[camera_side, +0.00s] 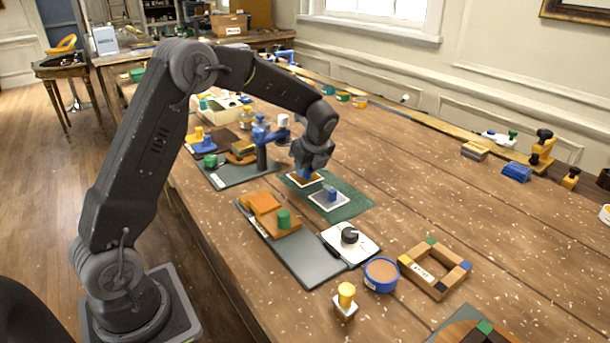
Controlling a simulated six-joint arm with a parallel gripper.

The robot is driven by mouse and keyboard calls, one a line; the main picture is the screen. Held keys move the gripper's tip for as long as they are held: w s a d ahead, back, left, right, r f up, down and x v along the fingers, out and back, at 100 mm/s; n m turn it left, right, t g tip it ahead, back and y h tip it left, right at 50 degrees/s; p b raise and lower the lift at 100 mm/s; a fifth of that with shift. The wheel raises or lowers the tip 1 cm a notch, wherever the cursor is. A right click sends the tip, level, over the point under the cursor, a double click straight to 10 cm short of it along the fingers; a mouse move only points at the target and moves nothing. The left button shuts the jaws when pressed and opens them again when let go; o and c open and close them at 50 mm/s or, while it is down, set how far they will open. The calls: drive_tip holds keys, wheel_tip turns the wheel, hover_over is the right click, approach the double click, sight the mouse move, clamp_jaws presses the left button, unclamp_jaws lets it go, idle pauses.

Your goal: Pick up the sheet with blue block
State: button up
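My gripper (306,168) points down over the far end of a green mat (352,208). Under it lies a white-edged sheet with an orange-brown face (299,182). A small blue block (306,173) shows at the fingertips, above that sheet. I cannot tell whether the fingers touch it or are closed on it. Nearer on the mat lies a second sheet, white-edged with a grey face (325,204), bearing a blue-grey block (330,193). My gripper is apart from this second sheet. The fingers are small and dark, and their gap is not clear.
A dark tray (310,262) with orange blocks, a white dial box (350,242), a blue-rimmed bowl (381,274) and a wooden frame (434,268) stand nearer. The table right of the mat is clear.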

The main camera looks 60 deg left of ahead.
clamp_jaws()
drive_tip(key=shift+r, duration=0.1)
wheel_tip(320, 180, up, 10)
idle(0.4)
